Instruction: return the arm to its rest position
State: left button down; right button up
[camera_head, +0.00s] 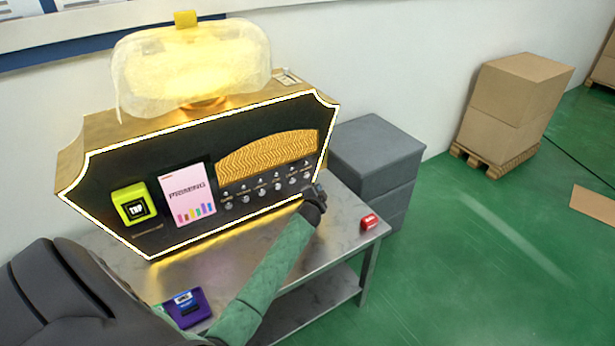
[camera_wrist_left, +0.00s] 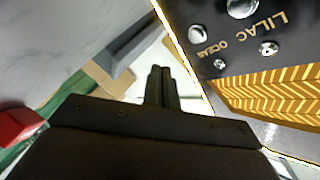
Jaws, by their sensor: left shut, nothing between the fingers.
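My left arm (camera_head: 270,270) reaches across the metal table toward the right end of the perfume machine (camera_head: 130,235). My left gripper (camera_head: 316,192) is at the machine's lower right front, close to the row of knobs (camera_head: 262,194). In the left wrist view its fingers (camera_wrist_left: 160,85) are together with nothing between them. Beside them, the machine's black panel (camera_wrist_left: 240,45) shows knobs and the words "LILAC OCEAN". Whether the gripper touches the panel cannot be told. My right gripper is not in view.
A red object (camera_head: 369,221) lies on the table's right corner. A purple item (camera_head: 187,307) lies near the left arm. The metal table (camera_head: 335,240) bears the machine. A grey cabinet (camera_head: 372,150) stands behind right. Cardboard boxes (camera_head: 515,100) stand further back.

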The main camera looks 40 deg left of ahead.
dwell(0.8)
